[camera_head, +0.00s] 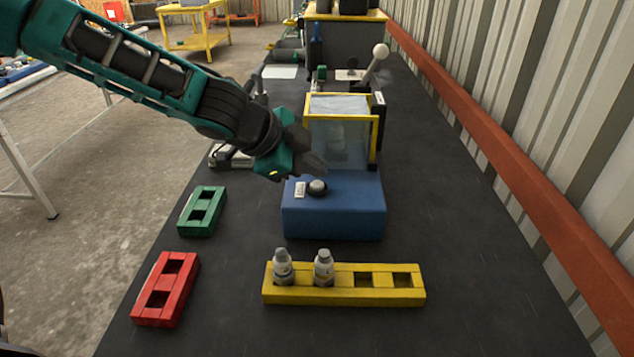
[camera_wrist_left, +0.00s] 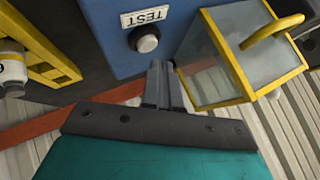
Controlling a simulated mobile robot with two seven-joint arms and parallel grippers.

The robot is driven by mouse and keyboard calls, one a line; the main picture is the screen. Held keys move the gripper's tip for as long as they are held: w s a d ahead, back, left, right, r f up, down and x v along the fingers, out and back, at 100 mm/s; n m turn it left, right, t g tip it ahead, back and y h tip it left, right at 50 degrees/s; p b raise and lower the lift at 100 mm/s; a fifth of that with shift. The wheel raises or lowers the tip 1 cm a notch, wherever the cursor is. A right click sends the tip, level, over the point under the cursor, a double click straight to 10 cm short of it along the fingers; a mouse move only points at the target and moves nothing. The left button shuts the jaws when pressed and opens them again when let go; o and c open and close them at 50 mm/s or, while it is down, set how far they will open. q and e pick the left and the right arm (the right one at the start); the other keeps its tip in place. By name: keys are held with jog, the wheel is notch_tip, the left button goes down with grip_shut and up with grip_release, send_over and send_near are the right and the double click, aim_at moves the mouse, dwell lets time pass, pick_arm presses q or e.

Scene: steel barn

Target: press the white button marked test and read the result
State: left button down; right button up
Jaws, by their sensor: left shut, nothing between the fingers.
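The white button (camera_head: 317,187) sits in a dark ring on top of the blue box (camera_head: 333,217), with a small label plate (camera_head: 299,189) to its left. In the left wrist view the plate reads TEST (camera_wrist_left: 146,17) and the button (camera_wrist_left: 146,41) stands beside it. My left gripper (camera_head: 318,163) is shut and empty. Its tips are just behind and above the button, apart from it as far as I can see; they also show in the wrist view (camera_wrist_left: 161,70). A yellow-framed clear chamber (camera_head: 341,145) rises behind the button. My right gripper is not in view.
A yellow rack (camera_head: 343,296) in front holds two white-and-grey bottles (camera_head: 323,268) in its left slots; its right slots are empty. Empty green (camera_head: 202,211) and red (camera_head: 165,289) racks lie at left. A lever (camera_head: 375,62) stands behind the chamber. The dark bench is clear at right.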

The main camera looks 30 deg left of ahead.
aim_at(312, 186)
pick_arm(q)
jog(key=shift+f, duration=0.15)
dwell(0.3)
jog(key=shift+f+b, duration=0.3)
jog(key=shift+b, duration=0.1)
jog(key=shift+f+b, duration=0.4)
dwell(0.4)
dwell(0.3)
jog(key=shift+r+p, duration=0.8)
notch_tip(312, 186, up, 5)
jog(key=p, duration=0.5)
jog(key=shift+r, duration=0.1)
dwell(0.6)
